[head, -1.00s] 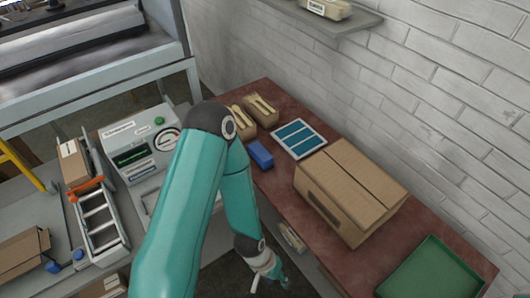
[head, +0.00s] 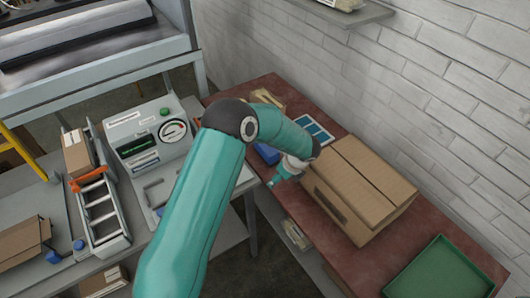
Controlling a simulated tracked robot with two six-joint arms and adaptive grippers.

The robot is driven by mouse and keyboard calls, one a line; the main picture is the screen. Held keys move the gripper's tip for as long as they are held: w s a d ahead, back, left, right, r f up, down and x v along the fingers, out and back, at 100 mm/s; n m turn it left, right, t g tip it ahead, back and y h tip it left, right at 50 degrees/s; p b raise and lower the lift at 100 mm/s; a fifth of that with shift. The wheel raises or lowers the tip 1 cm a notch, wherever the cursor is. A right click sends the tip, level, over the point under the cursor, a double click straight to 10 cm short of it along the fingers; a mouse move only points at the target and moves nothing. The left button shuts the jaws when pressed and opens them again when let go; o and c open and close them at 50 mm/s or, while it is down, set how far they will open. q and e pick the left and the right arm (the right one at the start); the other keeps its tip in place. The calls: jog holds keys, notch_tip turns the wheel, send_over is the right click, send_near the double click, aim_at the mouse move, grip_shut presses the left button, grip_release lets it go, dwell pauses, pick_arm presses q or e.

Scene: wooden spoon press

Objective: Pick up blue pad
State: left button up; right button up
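The blue pad (head: 266,155) is a small blue block on the red-brown table. My forearm hides part of it. One teal arm of mine is in view. It comes up from the bottom, left of centre, and I take it as my left one. Its gripper (head: 274,182) is over the table's near edge, just in front of the pad and to its right, apart from it in the picture. The gripper is small and angled, so I cannot tell if its fingers are open. My other gripper is not in view.
A cardboard box (head: 368,190) stands close right of the gripper. A card with blue panels (head: 318,130) lies behind my forearm. A green tray (head: 445,272) is at the lower right. A grey machine (head: 150,138) and a rack (head: 103,205) stand on the left bench.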

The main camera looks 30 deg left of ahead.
aim_at(271, 149)
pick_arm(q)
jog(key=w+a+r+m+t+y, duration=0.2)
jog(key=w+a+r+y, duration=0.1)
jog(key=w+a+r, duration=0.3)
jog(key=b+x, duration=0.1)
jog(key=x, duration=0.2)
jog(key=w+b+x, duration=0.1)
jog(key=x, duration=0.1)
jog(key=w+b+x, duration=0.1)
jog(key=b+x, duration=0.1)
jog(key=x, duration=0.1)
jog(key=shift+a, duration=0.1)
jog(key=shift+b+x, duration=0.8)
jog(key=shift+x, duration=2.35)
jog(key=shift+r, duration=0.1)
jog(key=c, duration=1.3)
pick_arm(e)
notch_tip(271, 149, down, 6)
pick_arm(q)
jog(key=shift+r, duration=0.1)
